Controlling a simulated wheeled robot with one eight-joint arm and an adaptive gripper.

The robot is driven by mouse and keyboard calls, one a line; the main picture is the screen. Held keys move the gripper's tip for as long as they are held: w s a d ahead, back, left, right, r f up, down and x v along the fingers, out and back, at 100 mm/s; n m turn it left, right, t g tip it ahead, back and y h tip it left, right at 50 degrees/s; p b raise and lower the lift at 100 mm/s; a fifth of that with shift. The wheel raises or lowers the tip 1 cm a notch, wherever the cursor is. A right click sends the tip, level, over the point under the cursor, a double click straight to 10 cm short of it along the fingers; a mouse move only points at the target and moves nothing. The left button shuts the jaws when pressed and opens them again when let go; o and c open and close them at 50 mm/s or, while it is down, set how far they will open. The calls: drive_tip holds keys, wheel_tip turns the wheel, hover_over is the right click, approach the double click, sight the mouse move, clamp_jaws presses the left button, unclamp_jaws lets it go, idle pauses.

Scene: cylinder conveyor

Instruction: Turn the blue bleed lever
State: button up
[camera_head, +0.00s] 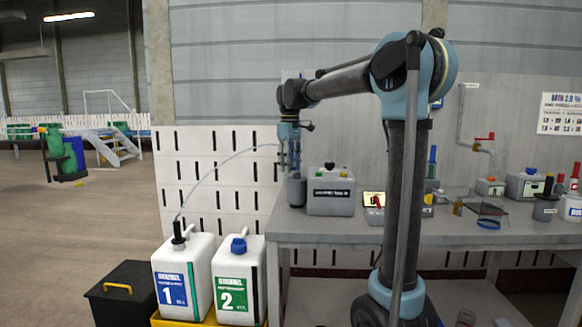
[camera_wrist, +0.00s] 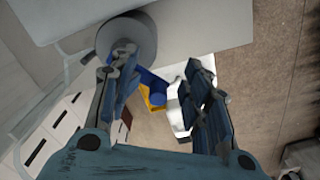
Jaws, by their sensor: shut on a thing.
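My gripper (camera_wrist: 162,62) points down at the left end of the workbench; in the head view it (camera_head: 289,165) is just above a dark grey cylinder (camera_head: 296,192). In the wrist view the grey cylinder (camera_wrist: 127,38) is by the left finger. The fingers are apart, with a hold on something I cannot make out. A blue piece (camera_wrist: 152,80) shows between them, over yellow and white. I cannot tell whether it is the bleed lever or something lower down. No blue lever can be clearly picked out near the gripper in the head view.
White jug 1 (camera_head: 184,282) and jug 2 (camera_head: 238,285), with a blue cap, stand in a yellow tray left of the bench. A thin hose (camera_head: 215,168) rises from jug 1 towards my gripper. A grey tank (camera_head: 331,197) sits right of the cylinder. Several items crowd the bench's right side.

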sight(288, 179)
drive_tip(key=shift+a+f, duration=0.1)
drive_tip(key=shift+a, duration=0.05)
drive_tip(key=shift+w+a, duration=0.3)
drive_tip(key=shift+w, duration=0.3)
drive_tip(key=shift+c, duration=0.4)
drive_tip(key=shift+w, duration=0.55)
drive_tip(key=c, duration=0.3)
drive_tip(key=shift+w, duration=0.3)
drive_tip(key=o, duration=1.5)
drive_tip(key=shift+w, duration=0.1)
drive_tip(key=shift+o, duration=0.2)
